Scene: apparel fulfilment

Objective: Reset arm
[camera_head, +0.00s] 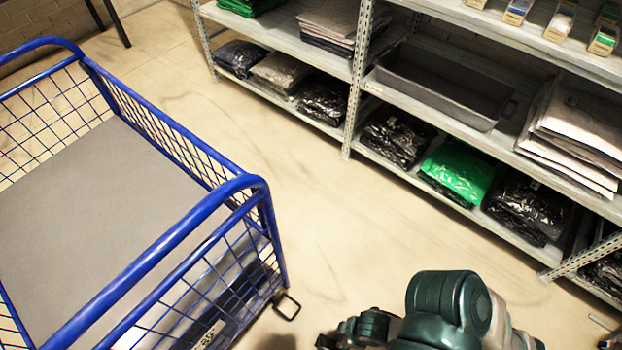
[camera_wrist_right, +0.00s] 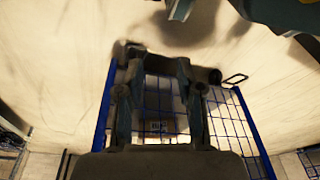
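My right arm (camera_head: 450,310) enters the head view at the bottom right; it is dark green and grey. In the right wrist view the two fingers of my right gripper (camera_wrist_right: 159,68) stand apart with nothing between them. The blue wire cart (camera_wrist_right: 229,125) shows behind and between the fingers. My left arm and gripper are not in view.
The blue wire cart (camera_head: 190,230) with a bare grey deck fills the left side. A metal shelf rack (camera_head: 352,80) stands at the back right. It holds a grey tray (camera_head: 440,90), a green package (camera_head: 458,172) and several dark packages. Clear floor (camera_head: 300,200) lies between.

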